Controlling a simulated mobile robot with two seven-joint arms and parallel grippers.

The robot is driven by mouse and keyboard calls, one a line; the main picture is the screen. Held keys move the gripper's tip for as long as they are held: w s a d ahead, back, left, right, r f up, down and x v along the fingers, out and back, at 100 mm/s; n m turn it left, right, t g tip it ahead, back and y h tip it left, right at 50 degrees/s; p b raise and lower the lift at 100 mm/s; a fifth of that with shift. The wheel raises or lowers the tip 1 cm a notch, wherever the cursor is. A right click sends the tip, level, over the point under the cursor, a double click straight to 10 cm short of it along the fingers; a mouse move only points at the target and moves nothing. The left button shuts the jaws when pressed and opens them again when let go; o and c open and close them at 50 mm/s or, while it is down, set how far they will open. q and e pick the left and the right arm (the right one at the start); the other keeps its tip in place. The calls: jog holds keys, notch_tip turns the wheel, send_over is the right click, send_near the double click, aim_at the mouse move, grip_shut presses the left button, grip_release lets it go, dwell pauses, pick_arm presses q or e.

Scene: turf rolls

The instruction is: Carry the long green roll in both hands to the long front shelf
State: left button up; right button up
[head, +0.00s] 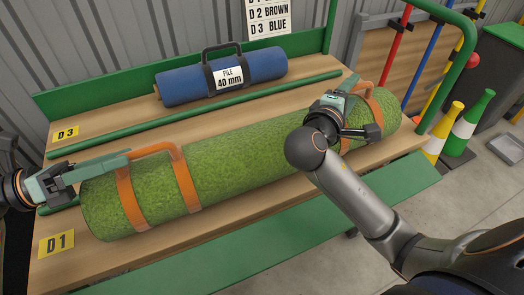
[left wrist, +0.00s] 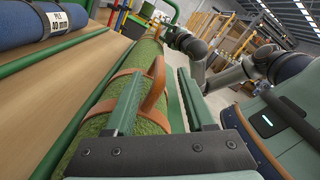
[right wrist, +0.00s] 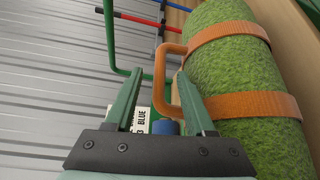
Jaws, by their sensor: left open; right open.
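The long green roll (head: 240,158) lies lengthwise on the front part of the wooden shelf (head: 125,252), behind the D1 label. It has orange straps and an orange carry handle near each end. My left gripper (head: 130,157) is open at the left handle (head: 176,165); in the left wrist view this handle (left wrist: 157,88) shows between the fingers' lines. My right gripper (head: 350,84) is open at the right handle (head: 366,88), partly hidden by my arm. In the right wrist view that handle (right wrist: 162,78) shows between the fingertips. Contact cannot be told.
A blue roll (head: 190,85) with a black handle lies behind, beyond a green rail (head: 200,110). A green board (head: 270,240) runs along the front edge. Green-and-white and yellow-and-white cones (head: 466,128) stand on the floor at right, near a grey tray (head: 508,148).

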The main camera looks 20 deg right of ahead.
aim_at(129, 153)
pick_arm(q)
jog(key=shift+d, duration=1.55)
pick_arm(e)
jog(key=shift+x, duration=1.55)
pick_arm(q)
grip_shut()
pick_arm(e)
grip_shut()
pick_arm(q)
jog(key=shift+r, duration=0.25)
pick_arm(e)
jog(key=shift+r, duration=0.2)
